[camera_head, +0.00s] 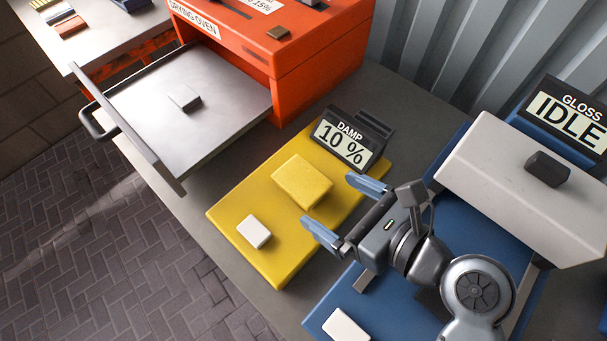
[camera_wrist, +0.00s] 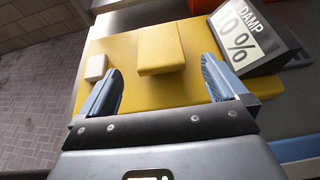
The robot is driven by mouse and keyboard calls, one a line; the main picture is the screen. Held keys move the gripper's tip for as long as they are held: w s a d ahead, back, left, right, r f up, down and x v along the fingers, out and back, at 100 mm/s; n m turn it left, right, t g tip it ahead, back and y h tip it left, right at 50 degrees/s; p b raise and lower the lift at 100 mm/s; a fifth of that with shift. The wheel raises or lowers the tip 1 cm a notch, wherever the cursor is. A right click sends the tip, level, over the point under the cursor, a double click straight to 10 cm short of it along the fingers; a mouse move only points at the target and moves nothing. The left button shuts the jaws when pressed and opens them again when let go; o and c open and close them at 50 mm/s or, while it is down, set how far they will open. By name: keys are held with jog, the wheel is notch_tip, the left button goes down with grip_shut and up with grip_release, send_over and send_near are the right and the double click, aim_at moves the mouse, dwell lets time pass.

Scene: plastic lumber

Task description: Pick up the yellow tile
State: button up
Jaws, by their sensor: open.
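A thick, speckled yellow tile (camera_head: 302,181) lies on a flat yellow base (camera_head: 232,220) in front of a DAMP display reading 10 %. In the wrist view the tile (camera_wrist: 161,48) is ahead of my gripper, slightly left of the line midway between the fingers. My gripper (camera_head: 340,208) is open and empty, with blue-grey fingers apart. It is right of the tile in the head view, and the fingertips do not touch it. The wrist view shows both fingers (camera_wrist: 163,80) spread over the near part of the base.
The DAMP display (camera_head: 345,141) stands close behind the tile. A small white block (camera_head: 254,231) lies on the base. An orange drying oven (camera_head: 310,75) has its metal drawer (camera_head: 225,105) pulled out at left. A gloss device with a pale hood (camera_head: 510,180) stands at right.

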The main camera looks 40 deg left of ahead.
aim_at(314, 190)
jog(key=x, duration=0.3)
jog(key=shift+a+f, duration=0.1)
jog(key=shift+a, duration=0.05)
jog(key=c, duration=1.2)
